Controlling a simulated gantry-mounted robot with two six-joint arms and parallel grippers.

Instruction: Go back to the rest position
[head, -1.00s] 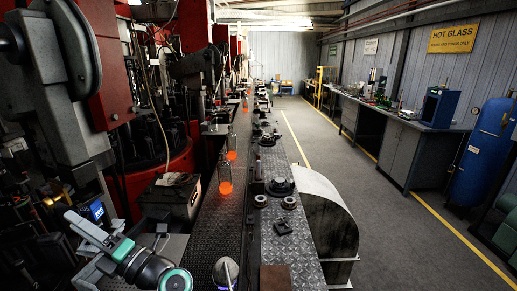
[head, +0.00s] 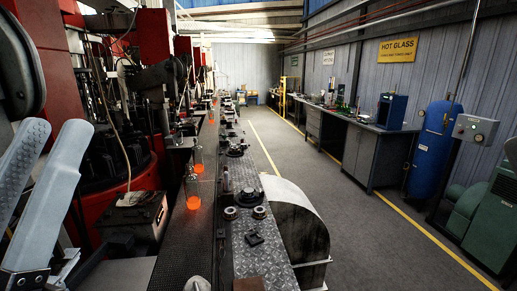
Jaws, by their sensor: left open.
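My left gripper (head: 57,128) is at the left edge of the head view. Its two long grey fingers point upward and stand apart, with nothing visible between them. It is in front of the red machine and left of the conveyor, clear of the bottles. My right gripper is not in view. A clear bottle with a glowing orange base (head: 193,202) stands upright on the dark conveyor (head: 178,245). Another glowing bottle (head: 198,168) stands farther back.
The red moulding machine (head: 134,188) fills the left side. A metal plate walkway (head: 262,258) with small round parts runs beside the conveyor, next to a curved grey guard (head: 300,225). The floor (head: 370,240) at right is open. A workbench (head: 368,155) and blue tank (head: 432,150) line the right wall.

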